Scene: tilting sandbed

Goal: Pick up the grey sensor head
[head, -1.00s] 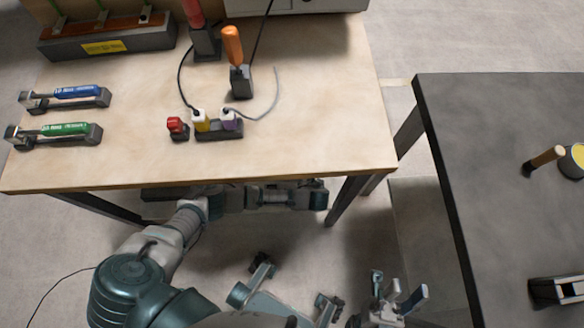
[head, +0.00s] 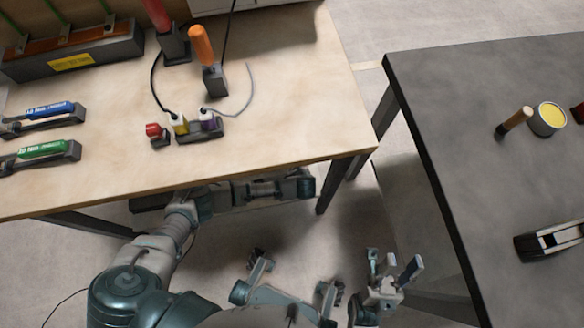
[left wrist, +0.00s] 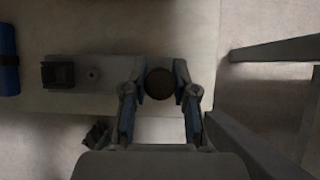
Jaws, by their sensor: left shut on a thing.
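In the left wrist view, a dark grey round thing (left wrist: 160,83), which looks like the sensor head, sits between the fingertips of my left gripper (left wrist: 160,93). The gripper is shut on it, with one finger on each side. In the head view my left arm reaches under the front edge of the wooden table, and its gripper cannot be made out there. My right gripper (head: 392,265) is open and empty, low over the floor between the two tables.
A dark table (head: 450,110) stands at right with a yellow-topped tin (head: 547,118). A grey bar (left wrist: 105,72) lies beside my left gripper.

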